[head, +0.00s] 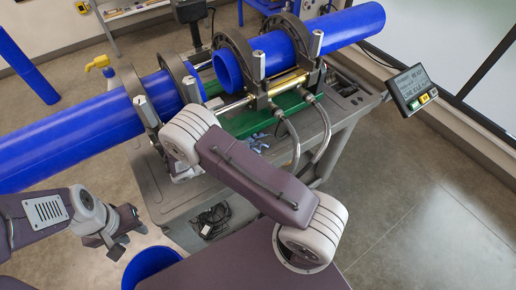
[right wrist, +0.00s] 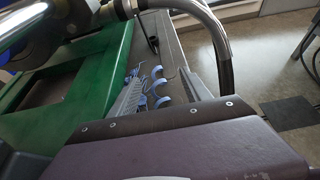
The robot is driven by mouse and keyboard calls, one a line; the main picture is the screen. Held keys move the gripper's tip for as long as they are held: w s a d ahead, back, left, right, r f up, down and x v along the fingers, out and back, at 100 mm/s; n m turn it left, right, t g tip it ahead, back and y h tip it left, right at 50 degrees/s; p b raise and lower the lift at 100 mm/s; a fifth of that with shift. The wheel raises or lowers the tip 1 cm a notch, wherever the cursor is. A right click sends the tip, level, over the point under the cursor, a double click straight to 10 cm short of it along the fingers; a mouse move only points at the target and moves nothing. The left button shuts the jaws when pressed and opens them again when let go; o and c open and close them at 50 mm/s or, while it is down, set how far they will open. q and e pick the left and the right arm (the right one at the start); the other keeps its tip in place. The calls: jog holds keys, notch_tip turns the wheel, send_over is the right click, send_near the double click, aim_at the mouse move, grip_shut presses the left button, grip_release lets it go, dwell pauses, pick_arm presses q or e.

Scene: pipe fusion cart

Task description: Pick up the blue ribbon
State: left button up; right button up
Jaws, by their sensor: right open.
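The blue ribbon (right wrist: 157,88) is a light blue, curly shaving on the grey cart top beside the green frame. In the right wrist view it shows between the fingers of my right gripper (right wrist: 165,90), which is open. I cannot tell whether they touch it. In the head view the ribbon (head: 257,142) shows small, just past my right arm, which hides my right gripper there. My left gripper (head: 129,241) hangs at lower left above the floor, away from the ribbon. Its two dark fingertips look apart, with nothing seen between them.
Two big blue pipes (head: 72,134) lie in the grey clamps over the green frame (head: 250,124). Grey hoses (head: 324,130) curve down close to the ribbon. A control screen (head: 411,87) stands at right. A blue bin (head: 150,266) and black cable (head: 211,220) are below.

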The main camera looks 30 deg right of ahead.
aim_at(258, 148)
jog(key=shift+w+d+f, duration=0.2)
jog(key=shift+d+f, duration=0.15)
jog(key=shift+d, duration=0.2)
jog(key=x, duration=0.2)
jog(key=p+x, duration=0.1)
jog(key=x, duration=0.1)
jog(key=shift+w+d+f, duration=0.15)
jog(key=shift+d+f, duration=0.1)
jog(key=shift+f, duration=0.1)
grip_shut()
